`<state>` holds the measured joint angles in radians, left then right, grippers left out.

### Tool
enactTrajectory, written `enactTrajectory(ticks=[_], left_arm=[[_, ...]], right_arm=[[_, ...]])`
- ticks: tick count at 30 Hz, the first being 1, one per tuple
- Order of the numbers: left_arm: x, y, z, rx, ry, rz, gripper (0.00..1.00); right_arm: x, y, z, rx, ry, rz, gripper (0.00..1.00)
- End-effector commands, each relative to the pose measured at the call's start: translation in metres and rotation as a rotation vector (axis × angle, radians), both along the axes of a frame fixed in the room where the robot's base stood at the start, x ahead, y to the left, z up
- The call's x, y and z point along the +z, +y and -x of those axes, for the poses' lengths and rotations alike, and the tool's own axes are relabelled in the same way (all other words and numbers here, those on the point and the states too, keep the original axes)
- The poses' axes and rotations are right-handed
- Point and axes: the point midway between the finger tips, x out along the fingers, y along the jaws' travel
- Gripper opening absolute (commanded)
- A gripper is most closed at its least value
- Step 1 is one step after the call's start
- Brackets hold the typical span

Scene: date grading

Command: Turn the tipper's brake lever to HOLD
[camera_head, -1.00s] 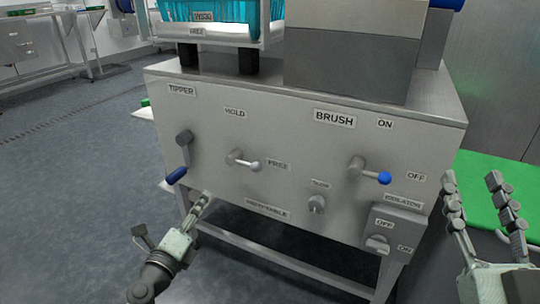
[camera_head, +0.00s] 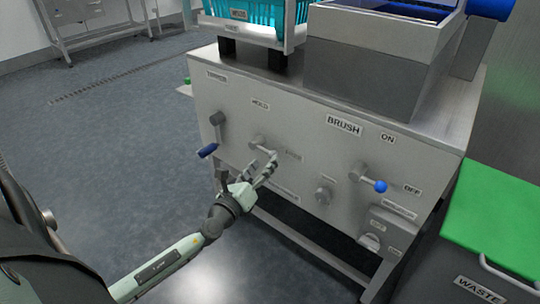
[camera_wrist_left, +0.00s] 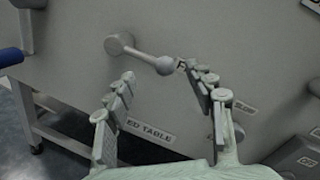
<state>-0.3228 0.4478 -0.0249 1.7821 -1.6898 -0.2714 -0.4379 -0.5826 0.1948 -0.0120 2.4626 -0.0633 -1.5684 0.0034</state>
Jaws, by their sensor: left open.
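The brake lever (camera_head: 259,143) is a short silver handle with a round grey knob on the grey machine front. It points right, toward the FREE label (camera_head: 293,155); the HOLD label (camera_head: 260,105) is above its pivot. My left gripper (camera_head: 262,166) is open and empty, just below the lever. In the left wrist view the lever (camera_wrist_left: 145,56) ends in its knob between and just beyond the open fingertips (camera_wrist_left: 157,78), nearer the right finger. I cannot tell whether that finger touches the knob. My right gripper is out of view.
A blue-handled lever (camera_head: 208,151) hangs under the TIPPER label, left of the brake lever. A blue-knobbed BRUSH lever (camera_head: 380,186), a small knob (camera_head: 324,192) and an isolator switch (camera_head: 369,241) are to the right. A green-topped waste bin (camera_head: 490,215) stands at right.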

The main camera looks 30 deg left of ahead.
Motion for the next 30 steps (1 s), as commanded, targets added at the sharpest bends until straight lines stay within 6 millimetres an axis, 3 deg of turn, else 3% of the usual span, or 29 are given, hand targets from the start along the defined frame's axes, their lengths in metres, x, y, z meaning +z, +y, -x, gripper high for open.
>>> enactTrajectory(ticks=[7,18,30], left_arm=[[0.000,0.004,-0.032,0.000,0.000,0.003,0.54],[0.000,0.004,-0.037,-0.001,0.001,0.002,0.53],[0.001,0.004,-0.037,0.000,-0.001,0.001,0.03]], right_arm=[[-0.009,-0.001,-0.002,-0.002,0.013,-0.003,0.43],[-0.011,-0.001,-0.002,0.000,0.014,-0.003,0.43],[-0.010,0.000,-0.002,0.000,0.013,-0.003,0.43]])
